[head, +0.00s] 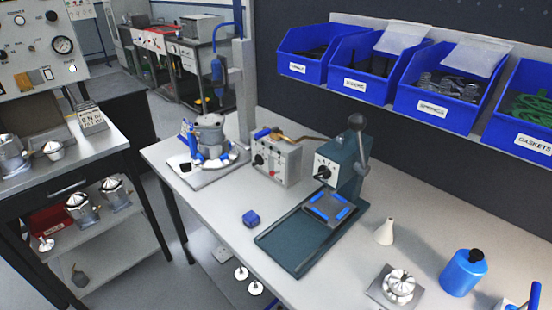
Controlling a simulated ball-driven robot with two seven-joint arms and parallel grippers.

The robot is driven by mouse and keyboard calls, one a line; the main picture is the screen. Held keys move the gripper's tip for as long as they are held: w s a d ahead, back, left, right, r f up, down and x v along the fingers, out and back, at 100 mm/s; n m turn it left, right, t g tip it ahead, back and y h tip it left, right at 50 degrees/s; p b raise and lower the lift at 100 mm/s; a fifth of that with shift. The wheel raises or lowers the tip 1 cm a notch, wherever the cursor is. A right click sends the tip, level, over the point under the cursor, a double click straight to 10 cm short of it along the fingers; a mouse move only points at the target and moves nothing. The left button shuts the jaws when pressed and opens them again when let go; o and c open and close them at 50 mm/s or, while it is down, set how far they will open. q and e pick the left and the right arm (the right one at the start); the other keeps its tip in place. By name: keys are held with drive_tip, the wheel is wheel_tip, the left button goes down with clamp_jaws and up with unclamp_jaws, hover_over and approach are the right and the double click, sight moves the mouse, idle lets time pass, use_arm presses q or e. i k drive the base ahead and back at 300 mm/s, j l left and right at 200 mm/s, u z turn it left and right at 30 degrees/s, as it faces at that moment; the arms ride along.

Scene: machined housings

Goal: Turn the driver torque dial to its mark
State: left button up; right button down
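A grey control box (275,163) stands on the workbench (215,205), with small knobs and a red button on its front. Beside it a teal lever press (347,155) carries a white panel with a black dial (323,172). I cannot tell for certain which dial is the driver torque dial, and its mark is too small to make out. A blue driver (217,72) hangs on a grey post behind the bench. Neither of my grippers is in view.
Blue bins (440,95) line the wall above the bench. A housing (209,135) stands on a plate at the left. The bench's front left is mostly clear.

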sight(258, 160)
drive_tip(key=i+j, duration=0.15)
drive_tip(key=j, duration=0.25)
drive_tip(key=i+j+z, duration=0.15)
drive_tip(key=j, duration=0.6)
drive_tip(key=i+z, duration=0.05)
drive_tip(key=i, duration=0.05)
